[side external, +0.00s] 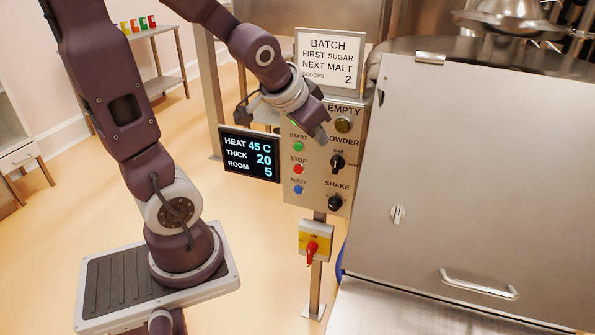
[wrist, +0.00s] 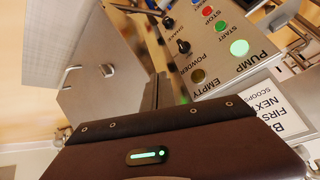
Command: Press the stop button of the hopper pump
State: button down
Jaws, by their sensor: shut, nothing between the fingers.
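The red stop button (side external: 298,169) is on the grey control panel (side external: 318,195), below the green start button (side external: 298,147) and above the blue reset button (side external: 298,189). In the wrist view the stop button (wrist: 208,11) shows near the top edge, beside the start button (wrist: 220,27). A large green pump lamp (wrist: 239,48) is lit there. My gripper (side external: 322,138) is shut and empty at the upper part of the panel, above and right of the stop button. I cannot tell whether it touches the panel. The stop button is not covered.
Black powder (side external: 337,161) and shake (side external: 335,202) knobs sit right of the buttons. A display (side external: 249,154) stands left of the panel, a batch sign (side external: 330,62) above it. A red switch (side external: 312,248) is below. A large steel cabinet (side external: 470,190) fills the right.

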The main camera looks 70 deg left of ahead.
jog(key=w+a+f+y, duration=0.1)
jog(key=w+a+f, duration=0.2)
jog(key=a+f, duration=0.3)
jog(key=t, duration=0.2)
send_near(298, 169)
jog(key=w+d, duration=0.3)
jog(key=d, duration=0.2)
jog(key=s+f+n+t+h, duration=0.1)
jog(key=s+f, duration=0.5)
jog(key=shift+d, duration=0.35)
jog(key=shift+w+a, duration=3.15)
jog(key=shift+w+a, duration=0.25)
jog(key=shift+w, duration=0.05)
